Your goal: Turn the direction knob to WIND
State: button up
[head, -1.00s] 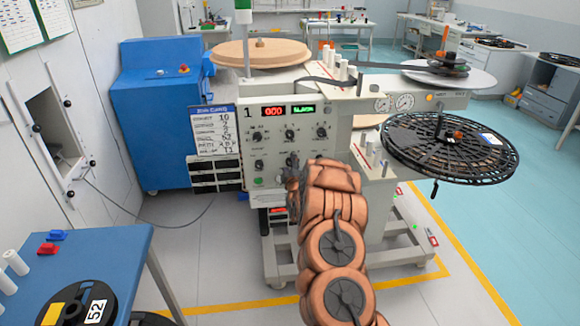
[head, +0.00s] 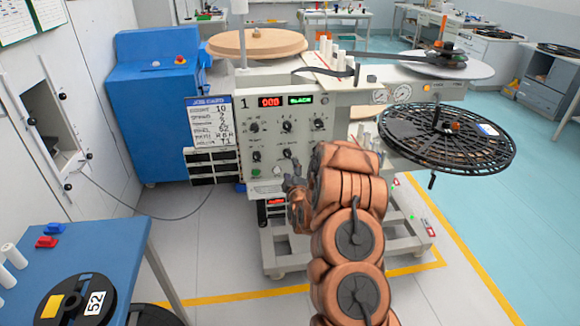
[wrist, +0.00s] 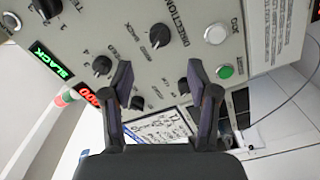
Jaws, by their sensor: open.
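The direction knob (wrist: 160,36) is a black knob with its DIRECTION label beside it in the wrist view. In the head view it shows on the lower row of the panel (head: 268,140), just above my gripper (head: 292,182). The small print around it is too blurred to tell its setting. My gripper is open and empty in the wrist view (wrist: 158,76). Its two dark fingers point at the panel. The direction knob lies a little beyond the fingertips, toward the top of that picture, and contact is not visible.
Another knob (wrist: 182,86) sits near one finger. The white JOG button (wrist: 215,34) and green button (wrist: 226,71) are close by. A black speed knob (wrist: 103,66) lies on the other side. A black reel (head: 447,138) juts out at right; a blue table (head: 120,240) stands front left.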

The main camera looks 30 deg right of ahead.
jog(key=shift+v, duration=1.3)
jog(key=a+r+g+y, duration=0.3)
jog(key=a+r+y, duration=0.1)
jog(key=a, duration=0.5)
jog(key=s+a+r+m+g+y+p, duration=0.1)
jog(key=s+a+r+m+g+y, duration=0.3)
jog(key=s+a, duration=0.6)
jog(key=s+a+r+m+g, duration=0.1)
jog(key=s+a+r+g, duration=0.2)
jog(key=s, duration=1)
jog(key=s+a+r+m+g+p, duration=0.1)
jog(key=s+a+r+m+g, duration=0.1)
jog(key=s, duration=1.1)
jog(key=s+a+r+m+g+h, duration=0.1)
jog(key=s+a+r+g, duration=0.2)
jog(key=s, duration=1)
jog(key=a+g, duration=0.1)
jog(key=g, duration=0.2)
jog(key=shift+a+r+p, duration=0.3)
jog(key=shift+a+r, duration=0.05)
jog(key=shift+a, duration=0.05)
jog(key=shift+s, duration=0.1)
